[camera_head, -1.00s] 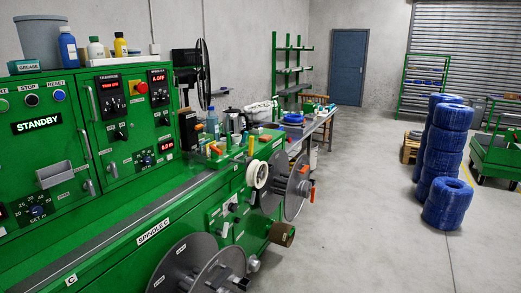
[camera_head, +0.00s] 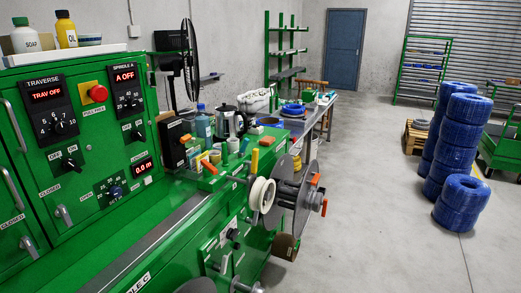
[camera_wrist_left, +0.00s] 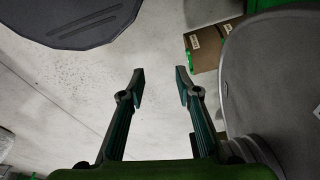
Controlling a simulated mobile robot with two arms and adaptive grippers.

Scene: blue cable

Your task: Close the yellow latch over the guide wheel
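A white guide wheel (camera_head: 262,194) stands on the right end of the green machine in the head view, just left of a grey reel. A small yellow piece (camera_head: 296,163) shows behind the reel's upper edge. An orange upright piece (camera_head: 255,160) stands on the machine top above the wheel. I cannot tell which small piece is the latch, nor whether it is open. In the left wrist view my left gripper (camera_wrist_left: 160,75) is open and empty, with its fingers apart above the floor. Neither gripper shows in the head view.
In the left wrist view, a dark disc (camera_wrist_left: 75,18) and a grey disc (camera_wrist_left: 275,75) flank the gripper, with a brown box (camera_wrist_left: 205,45) beyond. In the head view, blue cable coils (camera_head: 462,160) stand at right. The middle floor (camera_head: 375,220) is clear.

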